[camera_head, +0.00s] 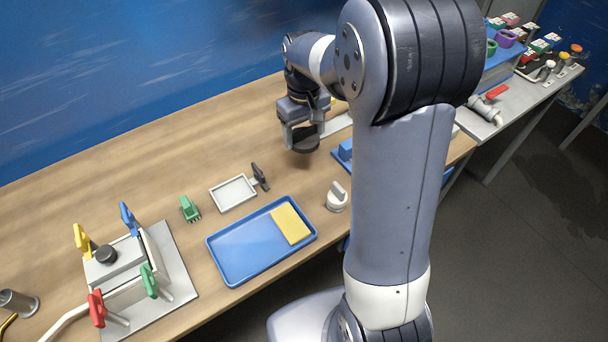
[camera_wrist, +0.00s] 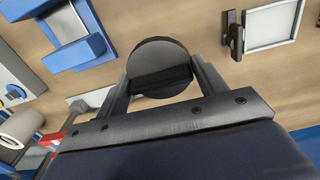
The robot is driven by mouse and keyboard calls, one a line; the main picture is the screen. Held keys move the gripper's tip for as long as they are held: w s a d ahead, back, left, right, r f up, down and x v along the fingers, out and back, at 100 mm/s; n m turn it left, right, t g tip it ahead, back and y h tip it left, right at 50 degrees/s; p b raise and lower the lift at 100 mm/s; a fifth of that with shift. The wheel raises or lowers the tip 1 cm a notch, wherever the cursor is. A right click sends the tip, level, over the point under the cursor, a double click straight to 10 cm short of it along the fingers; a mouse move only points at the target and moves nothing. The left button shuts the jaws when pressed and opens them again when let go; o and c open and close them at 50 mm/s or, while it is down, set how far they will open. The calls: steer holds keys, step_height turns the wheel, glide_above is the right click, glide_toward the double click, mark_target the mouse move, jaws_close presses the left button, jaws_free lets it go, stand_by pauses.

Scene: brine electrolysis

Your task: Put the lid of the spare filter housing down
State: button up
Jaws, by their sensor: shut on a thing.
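My gripper (camera_head: 303,138) is over the wooden bench, pointing down, in the head view. It is shut on a dark round lid (camera_head: 304,147), which hangs low between the fingers. In the wrist view the lid (camera_wrist: 160,54) is a black disc with a bar across it, and the two fingers of my gripper (camera_wrist: 163,80) grip this bar from both sides. Bench wood shows around the lid. I cannot tell how high the lid is above the wood. I cannot make out the filter housing body; my arm hides part of the bench.
A blue bracket (camera_wrist: 75,38) stands beside the lid in the wrist view. A white shallow tray (camera_head: 233,193), a black clip (camera_head: 260,177), a white knobbed piece (camera_head: 337,197) and a blue tray (camera_head: 222,262) with a yellow sponge (camera_head: 290,224) lie nearer. Bare wood lies left of my gripper.

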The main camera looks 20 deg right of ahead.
mark_target(304, 167)
step_height(304, 167, down, 10)
steer(key=shift+r+p, duration=0.25)
steer(key=shift+p, duration=0.1)
steer(key=shift+f, duration=0.15)
steer(key=o, duration=1.2)
step_height(304, 167, up, 12)
steer(key=shift+r, duration=0.2)
